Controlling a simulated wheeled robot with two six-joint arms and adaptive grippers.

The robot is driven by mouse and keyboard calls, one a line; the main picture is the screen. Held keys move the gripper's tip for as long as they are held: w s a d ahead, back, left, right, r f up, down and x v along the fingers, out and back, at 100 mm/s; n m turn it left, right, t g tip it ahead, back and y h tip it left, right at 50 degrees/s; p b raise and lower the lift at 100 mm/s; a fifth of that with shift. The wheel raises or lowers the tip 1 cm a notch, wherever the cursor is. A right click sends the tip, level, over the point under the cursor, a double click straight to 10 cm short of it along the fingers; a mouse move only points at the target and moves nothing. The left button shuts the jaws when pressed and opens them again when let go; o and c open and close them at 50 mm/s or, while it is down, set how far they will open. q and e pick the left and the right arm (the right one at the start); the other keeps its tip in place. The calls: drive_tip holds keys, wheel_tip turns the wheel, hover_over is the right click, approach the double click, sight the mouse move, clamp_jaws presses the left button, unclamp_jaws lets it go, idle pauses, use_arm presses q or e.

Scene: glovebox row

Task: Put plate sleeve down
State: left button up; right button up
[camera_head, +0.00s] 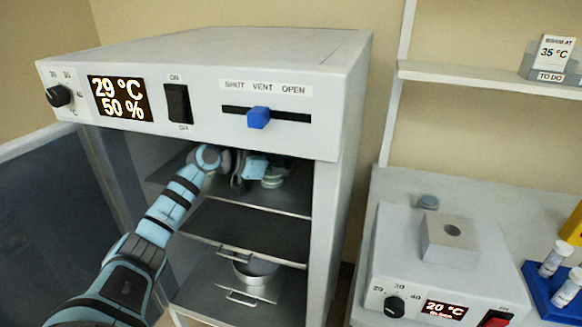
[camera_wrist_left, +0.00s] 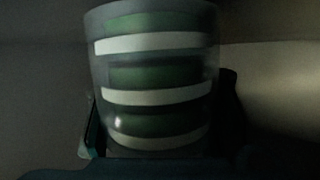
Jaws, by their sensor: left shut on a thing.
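The plate sleeve (camera_wrist_left: 155,75), a clear stack banded green and white, fills the middle of the left wrist view, upright between my left gripper's (camera_wrist_left: 160,150) dark fingers. In the head view, my left gripper (camera_head: 243,172) reaches into the upper part of the open incubator (camera_head: 330,200) and is shut on the sleeve. Part of the sleeve (camera_head: 273,180) shows just right of the fingers, near the upper shelf. I cannot tell whether it touches the shelf. The incubator's top panel and my arm hide part of this area. My right gripper is not in view.
The incubator door (camera_head: 50,210) stands open at left. Below are a middle shelf (camera_head: 250,225) and a lower one with a round metal pan (camera_head: 256,270). At right, a bench unit (camera_head: 440,270) carries a metal block (camera_head: 450,243); a blue tube rack (camera_head: 550,298) stands beside it.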

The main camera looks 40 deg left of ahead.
use_arm(q)
drive_tip(key=shift+f, duration=0.15)
drive_tip(key=o, duration=0.9)
drive_tip(key=shift+f, duration=0.1)
drive_tip(key=o, duration=0.6)
drive_tip(key=shift+o, duration=0.2)
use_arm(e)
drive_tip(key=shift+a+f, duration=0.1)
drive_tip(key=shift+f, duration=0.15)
use_arm(q)
drive_tip(key=shift+p, duration=0.3)
